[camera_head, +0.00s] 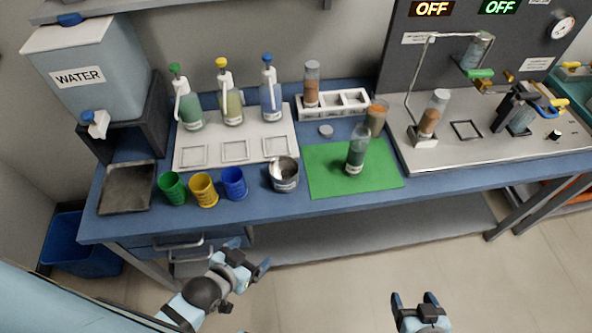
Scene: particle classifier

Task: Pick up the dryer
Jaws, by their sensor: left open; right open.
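No part is labelled as the dryer, and I cannot tell which it is. Clear capped cylinders with granular filling are candidates. A dark green-filled cylinder (357,152) stands upright on the green mat (325,180). An orange-brown one (376,117) stands just behind it. Another brown-filled cylinder (311,85) stands in the white rack (345,106), and one (432,115) sits tilted in a holder on the grey apparatus base. My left gripper (249,258) is open and empty in front of the bench's drawers. My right gripper (414,302) is open and empty over the floor, well short of the bench.
The blue bench (330,205) also carries a water tank (85,70), pump bottles (230,100), a metal tray (127,187), coloured cups (203,190) and a metal can (284,175). Apparatus with pipes stands at right. The floor in front is clear.

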